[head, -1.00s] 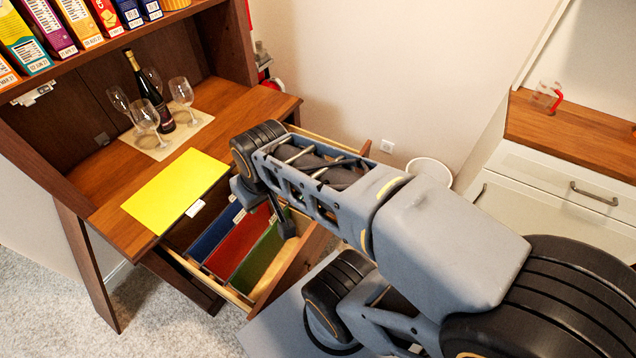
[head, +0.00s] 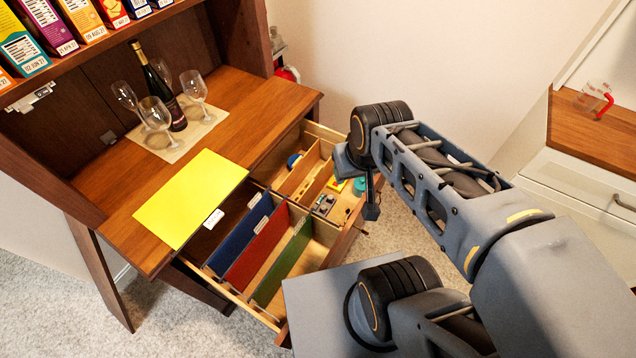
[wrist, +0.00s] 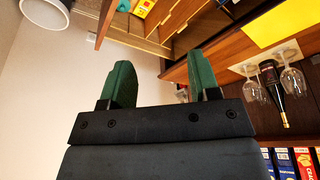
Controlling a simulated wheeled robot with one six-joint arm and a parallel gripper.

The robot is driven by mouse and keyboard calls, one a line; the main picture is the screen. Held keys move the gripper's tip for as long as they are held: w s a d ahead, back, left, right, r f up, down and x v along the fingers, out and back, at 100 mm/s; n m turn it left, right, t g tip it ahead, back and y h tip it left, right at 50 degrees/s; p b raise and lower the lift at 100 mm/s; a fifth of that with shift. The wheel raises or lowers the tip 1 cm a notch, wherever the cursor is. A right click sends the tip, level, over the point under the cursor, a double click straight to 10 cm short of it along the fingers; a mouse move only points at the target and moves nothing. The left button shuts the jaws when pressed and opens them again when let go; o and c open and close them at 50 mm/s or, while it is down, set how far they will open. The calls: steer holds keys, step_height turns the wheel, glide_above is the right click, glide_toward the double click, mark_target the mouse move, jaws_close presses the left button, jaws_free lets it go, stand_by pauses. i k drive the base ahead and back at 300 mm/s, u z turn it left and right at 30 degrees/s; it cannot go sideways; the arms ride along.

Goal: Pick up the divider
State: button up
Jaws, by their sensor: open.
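A yellow divider (head: 190,198) with a white label tab lies flat on the wooden desktop, its tabbed edge by the open drawer. Part of it shows at the top right of the wrist view (wrist: 270,22). A blue divider (head: 238,233), a red divider (head: 257,249) and a green divider (head: 283,262) stand upright in the drawer. My gripper (wrist: 160,65) is open and empty, with two green fingers apart in the wrist view. In the head view it hangs by the drawer's right side, well away from the yellow divider.
The open drawer (head: 233,297) has small compartments with odds and ends at its far end. A wine bottle (head: 158,91) and several glasses stand on a mat (head: 205,121) behind the yellow divider. Cereal boxes fill the shelf above. A counter with a red-handled mug (head: 592,98) is at right.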

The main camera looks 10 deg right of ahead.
mark_target(321, 177)
steer(key=u, duration=3.5)
steer(key=k, duration=1.1)
steer(key=z, duration=1.55)
steer(key=i, duration=0.5)
steer(key=u, duration=0.15)
